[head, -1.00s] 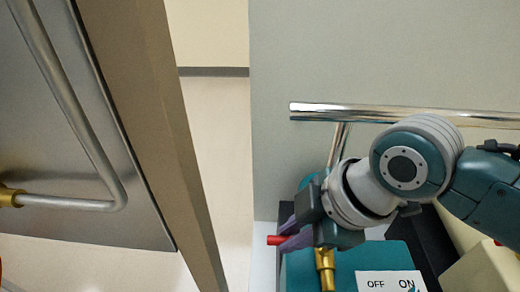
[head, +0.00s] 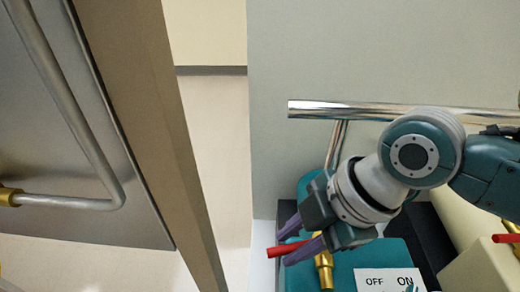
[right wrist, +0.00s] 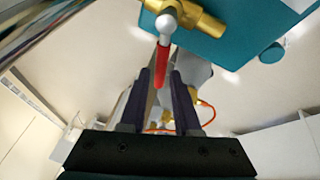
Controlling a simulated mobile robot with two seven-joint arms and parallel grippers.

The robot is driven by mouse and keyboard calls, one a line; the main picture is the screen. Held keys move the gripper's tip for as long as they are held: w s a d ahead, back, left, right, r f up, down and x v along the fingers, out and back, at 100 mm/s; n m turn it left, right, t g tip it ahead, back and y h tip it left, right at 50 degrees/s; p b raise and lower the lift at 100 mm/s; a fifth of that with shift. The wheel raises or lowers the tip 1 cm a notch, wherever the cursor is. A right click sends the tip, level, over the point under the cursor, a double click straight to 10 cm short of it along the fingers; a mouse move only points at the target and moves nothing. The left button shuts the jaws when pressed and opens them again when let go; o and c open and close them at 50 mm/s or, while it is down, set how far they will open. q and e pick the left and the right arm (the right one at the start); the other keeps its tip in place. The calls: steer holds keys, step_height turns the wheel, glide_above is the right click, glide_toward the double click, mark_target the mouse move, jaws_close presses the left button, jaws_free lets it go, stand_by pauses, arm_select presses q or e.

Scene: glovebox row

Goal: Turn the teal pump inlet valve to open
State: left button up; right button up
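The teal pump (head: 345,262) stands at the bottom centre of the head view, with a white label (head: 388,280) reading OFF on the left and ON on the right. Its brass valve body (head: 324,272) carries a red lever (head: 288,249) pointing left, its tip slightly lower. In the right wrist view, the lever (right wrist: 163,60) extends from the brass body (right wrist: 200,22) into the gap between my fingertips. My right gripper (head: 286,246) has its purple fingers apart, one on each side of the lever. Whether either finger touches it I cannot tell. My left gripper is not in view.
A chrome rail (head: 400,112) runs above my right wrist along the grey panel. A cream unit (head: 485,262) with another red handle (head: 506,238) stands to the right. A steel door with a bar handle (head: 75,110) is at the left.

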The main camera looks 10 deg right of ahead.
steer(key=shift+o, duration=1.1)
steer(key=v, duration=1)
steer(key=shift+p, duration=0.4)
